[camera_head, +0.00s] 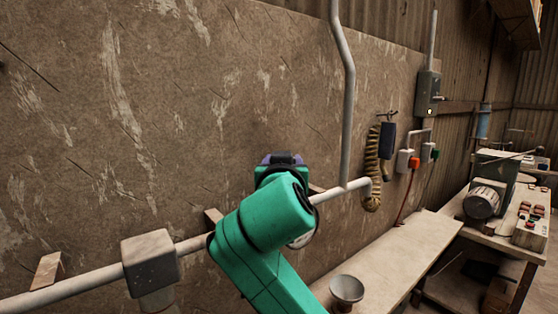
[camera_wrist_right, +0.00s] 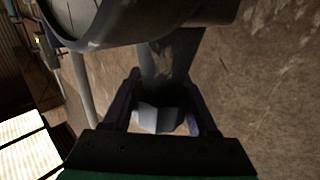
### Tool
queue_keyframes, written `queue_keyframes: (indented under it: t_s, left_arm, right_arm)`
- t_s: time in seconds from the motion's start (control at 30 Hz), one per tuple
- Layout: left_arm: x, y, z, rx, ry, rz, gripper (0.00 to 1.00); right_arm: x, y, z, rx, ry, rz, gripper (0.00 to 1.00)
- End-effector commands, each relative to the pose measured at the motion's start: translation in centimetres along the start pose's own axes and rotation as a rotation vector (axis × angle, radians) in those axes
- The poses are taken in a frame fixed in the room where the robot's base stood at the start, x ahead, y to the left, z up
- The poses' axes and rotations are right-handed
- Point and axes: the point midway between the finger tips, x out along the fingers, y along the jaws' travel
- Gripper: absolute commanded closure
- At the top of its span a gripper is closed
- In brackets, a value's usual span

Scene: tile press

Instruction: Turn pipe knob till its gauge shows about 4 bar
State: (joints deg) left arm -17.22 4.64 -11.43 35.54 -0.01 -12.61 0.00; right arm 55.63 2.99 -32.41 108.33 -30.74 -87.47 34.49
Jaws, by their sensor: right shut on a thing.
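The pipe (camera_head: 85,284) runs along the wall in the head view, and my green right arm hides its middle. In the right wrist view, my right gripper (camera_wrist_right: 165,85) has its two dark fingers on either side of a grey faceted knob (camera_wrist_right: 158,117) and is shut on it. A round gauge (camera_wrist_right: 82,16) shows in part at the top of the right wrist view, cut by the frame edge; its reading cannot be made out. In the head view my arm hides the knob and the gripper's fingertips. My left gripper is not in view.
A square grey block fitting (camera_head: 150,261) sits on the pipe left of my arm. A bench (camera_head: 400,246) with a small metal bowl (camera_head: 346,289) stands at right. A coiled hose (camera_head: 372,170) hangs on the wall, and a motor machine (camera_head: 484,200) stands on a farther table.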

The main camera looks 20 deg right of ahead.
Motion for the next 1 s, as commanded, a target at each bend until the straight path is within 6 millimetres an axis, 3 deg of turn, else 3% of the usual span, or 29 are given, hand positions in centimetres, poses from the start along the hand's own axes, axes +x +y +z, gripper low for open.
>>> queue_keyframes:
  t_s: [0.4, 1.0]
  left_arm:
    - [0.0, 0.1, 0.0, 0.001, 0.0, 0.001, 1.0]
    - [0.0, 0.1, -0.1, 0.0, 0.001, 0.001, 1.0]
  right_arm:
    - [-0.1, 0.8, -0.1, -0.001, 0.003, 0.269, 0.97]
    - [-0.1, 1.1, -0.2, -0.001, 0.004, 0.336, 0.97]
